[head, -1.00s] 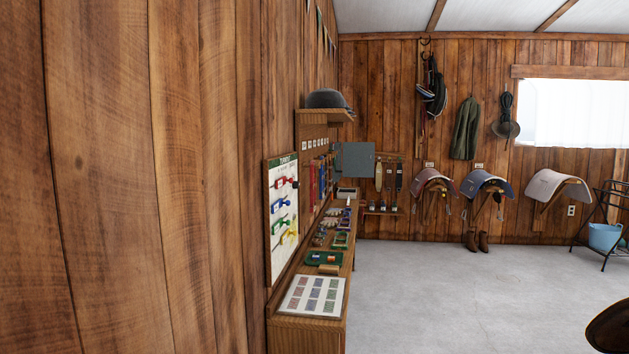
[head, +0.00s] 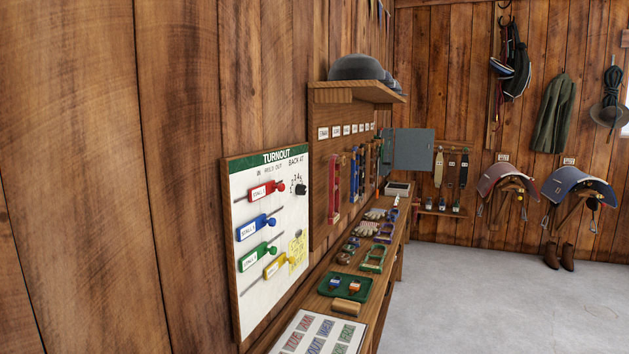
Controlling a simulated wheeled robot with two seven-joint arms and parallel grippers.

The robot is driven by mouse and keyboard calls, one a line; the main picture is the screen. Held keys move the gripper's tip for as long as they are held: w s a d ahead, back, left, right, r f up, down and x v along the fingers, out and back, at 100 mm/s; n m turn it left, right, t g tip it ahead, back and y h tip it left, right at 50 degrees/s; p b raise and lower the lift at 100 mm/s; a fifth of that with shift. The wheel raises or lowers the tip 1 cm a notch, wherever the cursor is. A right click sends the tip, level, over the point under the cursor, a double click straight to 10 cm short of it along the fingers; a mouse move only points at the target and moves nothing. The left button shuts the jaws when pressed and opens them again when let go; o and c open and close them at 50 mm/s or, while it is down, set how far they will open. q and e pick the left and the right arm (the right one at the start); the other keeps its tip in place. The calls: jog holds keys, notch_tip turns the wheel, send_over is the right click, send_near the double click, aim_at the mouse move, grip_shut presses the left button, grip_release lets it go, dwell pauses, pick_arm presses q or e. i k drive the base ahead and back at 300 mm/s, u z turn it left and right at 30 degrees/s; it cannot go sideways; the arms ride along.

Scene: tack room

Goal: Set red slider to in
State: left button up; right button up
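The turnout board (head: 272,225) hangs on the wood wall left of the picture's middle, seen at a slant. Its red slider (head: 266,191) is the top one, a red tag on a thin slanting rod. The rod shows longer to the left of the tag than to its right. The board's in and out markings are too small to read surely. Blue, green and yellow sliders sit below it. Neither of my grippers is in view.
A bench (head: 392,268) runs along the wall under the board, holding a green tray (head: 345,297), a printed card (head: 318,332) and small tack items. A helmet shelf (head: 357,92) juts out beyond the board. The grey floor (head: 480,300) right of the bench is clear.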

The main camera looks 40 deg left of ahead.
aim_at(259, 191)
jog(key=u, duration=0.9)
jog(key=i, duration=1.1)
jog(key=u, duration=1.1)
